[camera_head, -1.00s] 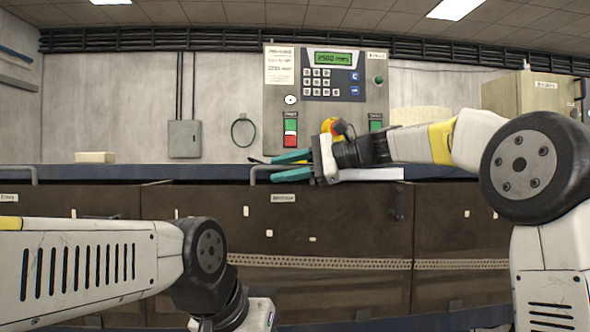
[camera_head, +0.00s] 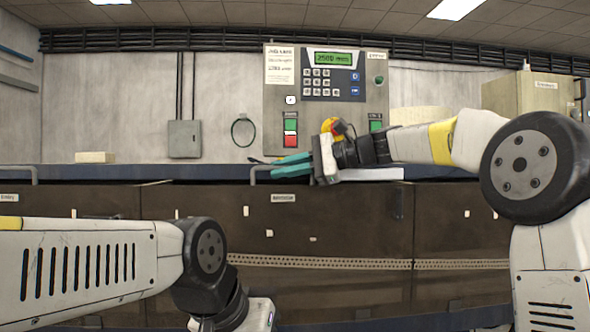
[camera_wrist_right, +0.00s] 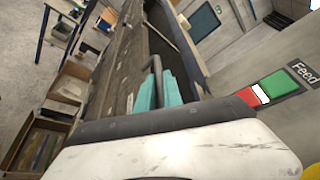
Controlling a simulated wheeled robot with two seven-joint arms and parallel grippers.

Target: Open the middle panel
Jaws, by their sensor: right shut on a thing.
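The middle panel (camera_head: 340,225) is the wide brown front section with a small white label, in the centre of the head view. It stands upright, with its top edge just below the blue machine edge. Its grey handle (camera_head: 255,172) is a bent bar at the top; it also shows in the right wrist view (camera_wrist_right: 157,65). My right gripper (camera_head: 290,165) has teal fingers and is shut on this handle, reaching from the right. The teal fingers (camera_wrist_right: 158,92) hide the lower part of the handle in the wrist view. My left arm shows at lower left, but its gripper is out of the frame.
A control box (camera_head: 325,100) with keypad, display and buttons stands behind my right gripper. Brown panels flank the middle one, and the left one has its own handle (camera_head: 25,172).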

